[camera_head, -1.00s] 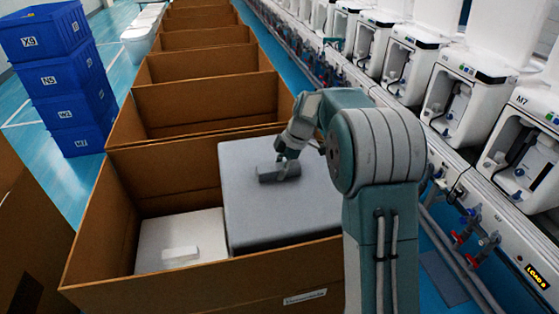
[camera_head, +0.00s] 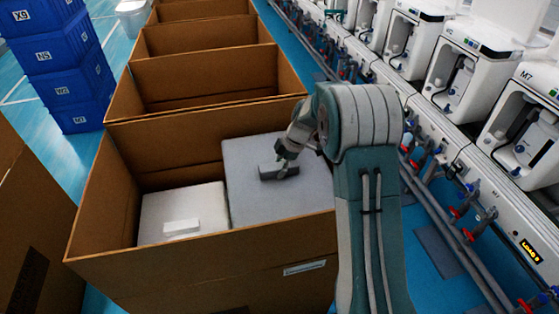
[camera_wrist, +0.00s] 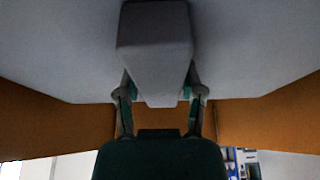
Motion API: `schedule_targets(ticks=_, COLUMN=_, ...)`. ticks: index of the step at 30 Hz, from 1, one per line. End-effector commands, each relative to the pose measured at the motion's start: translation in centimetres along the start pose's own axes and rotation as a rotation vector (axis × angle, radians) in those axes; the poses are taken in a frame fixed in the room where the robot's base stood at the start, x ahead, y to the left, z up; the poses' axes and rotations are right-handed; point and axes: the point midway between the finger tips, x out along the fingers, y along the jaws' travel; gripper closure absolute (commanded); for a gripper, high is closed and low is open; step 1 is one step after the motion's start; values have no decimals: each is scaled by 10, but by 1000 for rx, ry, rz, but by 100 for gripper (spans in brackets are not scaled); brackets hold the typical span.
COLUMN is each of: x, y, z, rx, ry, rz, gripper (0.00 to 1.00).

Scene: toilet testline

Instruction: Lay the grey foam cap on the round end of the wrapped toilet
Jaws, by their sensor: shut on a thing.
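The grey foam cap (camera_head: 282,203) is a large flat grey block with a raised grey grip block (camera_head: 272,172) on top. My gripper (camera_head: 287,160) is shut on this grip block from above. The wrist view shows my gripper (camera_wrist: 160,97) with a finger on each side of the grip block (camera_wrist: 155,40) and the wide cap surface (camera_wrist: 60,45) around it. The cap is inside the right part of the nearest cardboard box, its front edge hidden by the box wall. A white piece (camera_head: 170,208) with a small white block on top is left of it. The toilet's round end is not visible under the cap.
The nearest cardboard box (camera_head: 215,272) has high walls close around the cap. More open boxes (camera_head: 205,75) line up behind. Blue crates (camera_head: 70,75) are stacked at left. A testline of white machines (camera_head: 520,145) with pipes runs along the right.

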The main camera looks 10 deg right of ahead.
Motion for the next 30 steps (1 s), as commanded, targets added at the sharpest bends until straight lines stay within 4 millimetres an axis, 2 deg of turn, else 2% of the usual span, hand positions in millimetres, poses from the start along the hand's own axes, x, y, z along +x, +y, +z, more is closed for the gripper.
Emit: schedule_targets(ticks=30, x=97, y=0, z=40, rx=2, ry=1, rz=0, gripper=100)
